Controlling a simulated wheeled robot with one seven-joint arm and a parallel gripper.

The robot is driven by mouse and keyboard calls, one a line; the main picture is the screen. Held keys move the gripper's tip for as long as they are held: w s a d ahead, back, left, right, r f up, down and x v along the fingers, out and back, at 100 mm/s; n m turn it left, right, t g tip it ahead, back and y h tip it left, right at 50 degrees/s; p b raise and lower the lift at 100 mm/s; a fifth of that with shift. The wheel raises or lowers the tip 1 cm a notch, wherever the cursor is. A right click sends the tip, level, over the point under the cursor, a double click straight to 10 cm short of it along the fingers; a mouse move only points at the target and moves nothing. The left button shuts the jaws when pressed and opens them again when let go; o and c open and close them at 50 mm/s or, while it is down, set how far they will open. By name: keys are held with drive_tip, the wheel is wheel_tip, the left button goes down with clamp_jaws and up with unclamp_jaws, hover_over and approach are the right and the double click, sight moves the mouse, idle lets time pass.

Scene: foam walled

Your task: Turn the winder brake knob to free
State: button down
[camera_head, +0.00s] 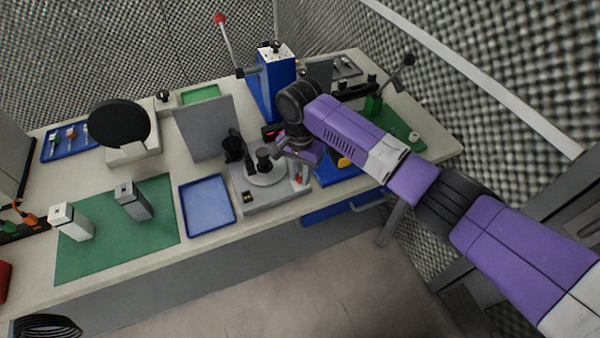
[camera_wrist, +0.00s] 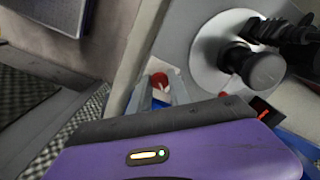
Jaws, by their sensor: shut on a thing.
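The winder (camera_head: 268,200) is a grey machine with a round light disc and a black hub (camera_head: 264,158), standing at the middle of the bench. A small red knob (camera_head: 298,180), which I take as the brake knob, is at its right front corner. It also shows in the wrist view (camera_wrist: 158,81), with a pale pointer-like part beside it. My gripper (camera_head: 303,169) reaches down from the purple arm at this corner, shut on the knob. The knob's setting marks cannot be read.
A blue tray (camera_head: 207,206) lies left of the winder, with a grey upright panel (camera_head: 204,128) behind. A blue block with a red-tipped lever (camera_head: 275,82) stands at the back. A green mat (camera_head: 100,235) with two grey blocks is further left. The bench's front edge is close.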

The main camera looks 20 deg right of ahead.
drive_tip(key=shift+a+p, duration=0.1)
drive_tip(key=shift+p, duration=0.35)
drive_tip(key=shift+s+r+n+p, duration=0.1)
drive_tip(key=shift+r+n+p, duration=0.05)
drive_tip(key=shift+n+p, duration=1.4)
drive_tip(key=shift+n, duration=0.85)
drive_tip(key=n, duration=0.2)
drive_tip(key=shift+n, duration=0.3)
drive_tip(key=n, duration=0.5)
drive_tip(key=shift+n, duration=2.7)
drive_tip(key=c, duration=1.2)
unclamp_jaws()
